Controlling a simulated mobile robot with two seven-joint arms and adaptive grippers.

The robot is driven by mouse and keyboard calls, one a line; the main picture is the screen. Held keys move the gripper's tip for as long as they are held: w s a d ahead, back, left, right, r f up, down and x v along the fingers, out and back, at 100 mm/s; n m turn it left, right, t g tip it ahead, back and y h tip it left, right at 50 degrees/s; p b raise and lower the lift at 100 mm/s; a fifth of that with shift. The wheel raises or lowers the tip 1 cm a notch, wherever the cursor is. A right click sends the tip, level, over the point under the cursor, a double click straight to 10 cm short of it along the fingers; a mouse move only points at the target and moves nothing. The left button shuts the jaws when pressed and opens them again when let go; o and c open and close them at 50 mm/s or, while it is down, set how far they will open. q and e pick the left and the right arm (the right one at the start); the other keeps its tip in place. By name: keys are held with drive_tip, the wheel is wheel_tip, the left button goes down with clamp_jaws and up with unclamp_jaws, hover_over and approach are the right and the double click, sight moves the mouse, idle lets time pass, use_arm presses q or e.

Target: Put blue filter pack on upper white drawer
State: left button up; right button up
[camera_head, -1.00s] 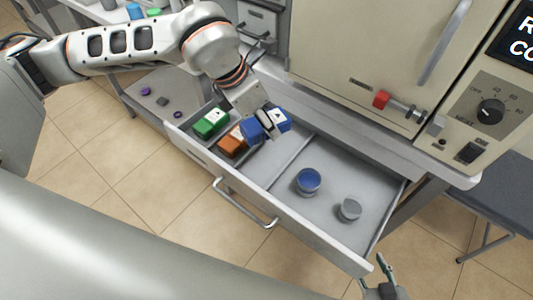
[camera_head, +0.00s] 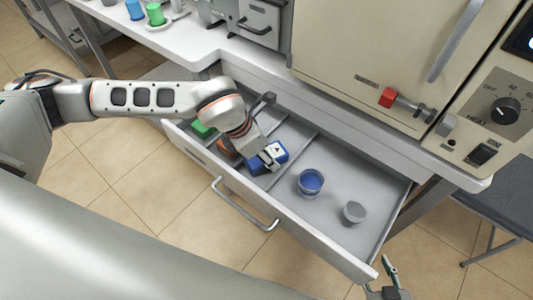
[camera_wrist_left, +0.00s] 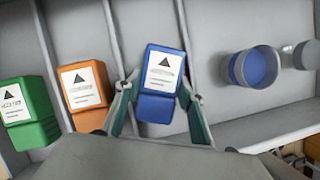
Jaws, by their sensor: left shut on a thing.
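The blue filter pack (camera_head: 267,158) has a white label with a black triangle. My left gripper (camera_head: 268,160) is shut on it, over the left section of the open drawer (camera_head: 335,255). In the left wrist view the blue pack (camera_wrist_left: 160,85) is between the two fingers (camera_wrist_left: 158,105), label toward the camera. I cannot tell whether it touches the drawer floor. A white drawer front with a dark handle (camera_head: 262,22) is at the back, above the counter; it looks shut. My right gripper (camera_head: 388,285) shows only partly at the bottom edge; its opening is unclear.
Green (camera_wrist_left: 27,112) and orange (camera_wrist_left: 85,95) packs stand left of the blue one, mostly hidden by my arm in the head view. Counter cups (camera_head: 155,14) stand at back left.

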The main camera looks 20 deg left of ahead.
use_arm(q)
drive_tip(key=o, duration=0.9)
drive_tip(key=shift+r, duration=0.1)
drive_tip(key=shift+s+r, duration=0.1)
drive_tip(key=shift+r, duration=0.25)
drive_tip(key=p+v, duration=0.1)
drive_tip(key=v, duration=1)
drive_tip(key=shift+r+p, duration=0.15)
drive_tip(key=shift+p, duration=0.25)
